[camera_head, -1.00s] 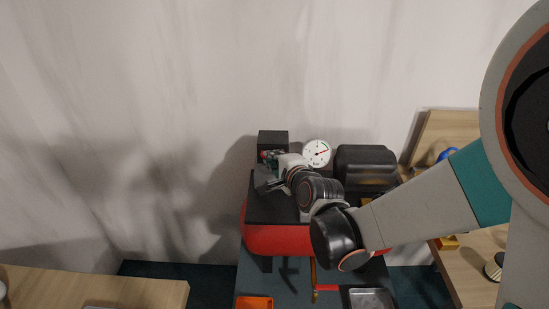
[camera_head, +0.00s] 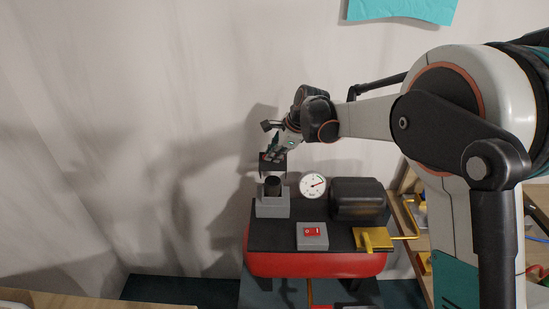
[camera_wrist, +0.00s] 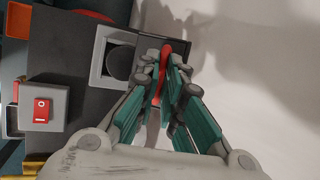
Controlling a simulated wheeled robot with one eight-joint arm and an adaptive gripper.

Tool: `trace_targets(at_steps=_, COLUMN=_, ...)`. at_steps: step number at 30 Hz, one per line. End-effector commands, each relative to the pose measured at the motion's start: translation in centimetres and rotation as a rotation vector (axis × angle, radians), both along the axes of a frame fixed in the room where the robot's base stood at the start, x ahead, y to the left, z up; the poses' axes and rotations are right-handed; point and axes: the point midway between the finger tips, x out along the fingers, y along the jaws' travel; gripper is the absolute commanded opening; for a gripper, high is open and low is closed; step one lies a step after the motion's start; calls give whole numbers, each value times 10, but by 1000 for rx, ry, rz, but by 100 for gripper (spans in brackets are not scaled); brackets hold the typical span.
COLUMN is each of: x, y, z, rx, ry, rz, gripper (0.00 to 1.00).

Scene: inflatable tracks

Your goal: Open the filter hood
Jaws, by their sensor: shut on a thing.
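The filter hood (camera_head: 268,166) is a small dark box at the back left of the red and black machine. It stands raised above a grey square housing (camera_head: 272,208). A dark round filter (camera_head: 273,186) is exposed in that housing. My gripper (camera_head: 276,154) is at the hood's top and shut on it. In the wrist view, my gripper's teal fingers (camera_wrist: 166,88) close around a red strip (camera_wrist: 162,72) beside the dark hood (camera_wrist: 150,46). The housing (camera_wrist: 99,62) shows open to the left. I cannot tell whether the hood still touches the housing.
A pressure gauge (camera_head: 313,184) and a black rounded motor (camera_head: 358,199) stand right of the housing. A red switch (camera_head: 312,232) on a grey block and a yellow part (camera_head: 374,239) are in front. Wall lies behind; wooden shelving is at right.

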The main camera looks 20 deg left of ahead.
Motion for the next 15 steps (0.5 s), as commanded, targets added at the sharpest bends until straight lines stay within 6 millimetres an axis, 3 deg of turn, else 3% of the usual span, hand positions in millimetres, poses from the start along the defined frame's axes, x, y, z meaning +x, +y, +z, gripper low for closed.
trace_targets(at_steps=12, x=42, y=10, z=3, rx=-67, ry=278, rz=-1, gripper=0)
trace_targets(at_steps=15, x=48, y=11, z=2, rx=-66, ry=272, rz=0, gripper=0)
